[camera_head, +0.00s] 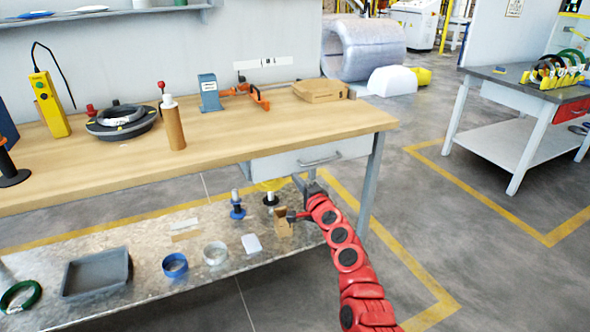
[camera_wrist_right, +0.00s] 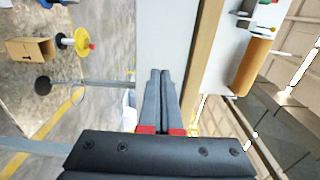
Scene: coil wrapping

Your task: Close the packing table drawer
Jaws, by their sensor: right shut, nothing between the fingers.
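The packing table (camera_head: 230,150) has a wooden top and a white drawer (camera_head: 285,166) under its front right edge. The drawer has a grey bar handle (camera_head: 320,160). I cannot tell exactly how far the drawer front stands out from the table. My right gripper (camera_head: 299,180) is just below the drawer front, with my red arm reaching up from the lower right. In the right wrist view its fingers (camera_wrist_right: 160,72) are together and empty, over or close to the white drawer face (camera_wrist_right: 160,30). Contact is unclear. My left gripper is out of view.
The lower metal shelf (camera_head: 130,309) holds a grey tray (camera_head: 97,274), tape rolls and a small cardboard box (camera_head: 283,222). A table leg (camera_head: 372,185) stands right of the drawer. Floor to the right is clear up to another table (camera_head: 500,85).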

